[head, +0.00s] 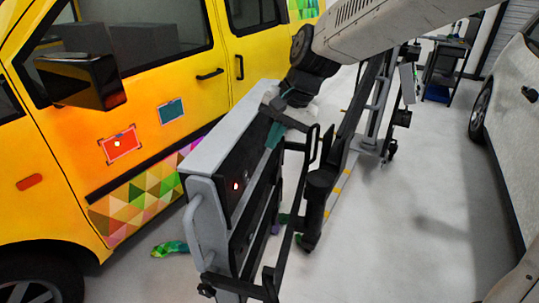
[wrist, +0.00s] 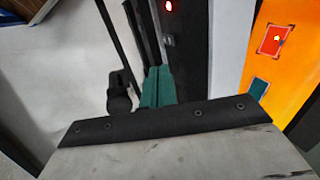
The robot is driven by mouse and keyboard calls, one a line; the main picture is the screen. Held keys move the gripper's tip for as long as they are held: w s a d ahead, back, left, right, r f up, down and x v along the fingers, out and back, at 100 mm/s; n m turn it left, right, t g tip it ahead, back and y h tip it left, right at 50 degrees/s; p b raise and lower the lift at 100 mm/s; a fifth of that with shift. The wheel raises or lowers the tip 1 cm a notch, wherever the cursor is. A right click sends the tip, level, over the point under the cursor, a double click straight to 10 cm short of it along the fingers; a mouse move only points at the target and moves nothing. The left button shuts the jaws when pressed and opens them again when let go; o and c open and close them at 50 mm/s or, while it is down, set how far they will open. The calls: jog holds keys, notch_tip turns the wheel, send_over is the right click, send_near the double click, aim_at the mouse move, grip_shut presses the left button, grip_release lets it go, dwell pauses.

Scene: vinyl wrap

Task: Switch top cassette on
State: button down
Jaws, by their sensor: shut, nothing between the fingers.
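The top cassette (head: 229,192) is a dark panel in the upper part of a grey cart (head: 205,222). A red light (head: 236,186) glows on its front. In the wrist view the red light (wrist: 168,6) shows at the top edge, above a dark strip of the cassette front (wrist: 172,45). My gripper (head: 273,137) has teal fingers and is shut and empty, at the far end of the cart's front side. In the wrist view my gripper (wrist: 157,82) points toward the dark front. I cannot tell whether the fingertips touch it. Any switch is too small to make out.
A yellow van (head: 150,75) with coloured patches stands left of the cart. Black handle bars (head: 286,235) stick out from the cart's front. A colourful scrap (head: 170,249) lies on the floor. A light car (head: 505,120) stands at right, with open floor (head: 410,225) before it.

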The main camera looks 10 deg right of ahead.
jog(key=shift+d+r, duration=0.15)
jog(key=shift+r, duration=1.3)
jog(key=shift+s, duration=0.1)
jog(key=s+d+n+h, duration=0.1)
jog(key=s+d, duration=0.4)
jog(key=s, duration=0.4)
jog(key=s+d+f+n+h, duration=0.1)
jog(key=s+d+n, duration=0.1)
jog(key=s+d, duration=0.4)
jog(key=s+d+n+h, duration=0.1)
jog(key=s+d, duration=0.4)
jog(key=s, duration=0.6)
jog(key=shift+s+d+f+n+g+h, duration=0.3)
jog(key=shift+s+d+n+h, duration=0.1)
jog(key=shift+h, duration=0.1)
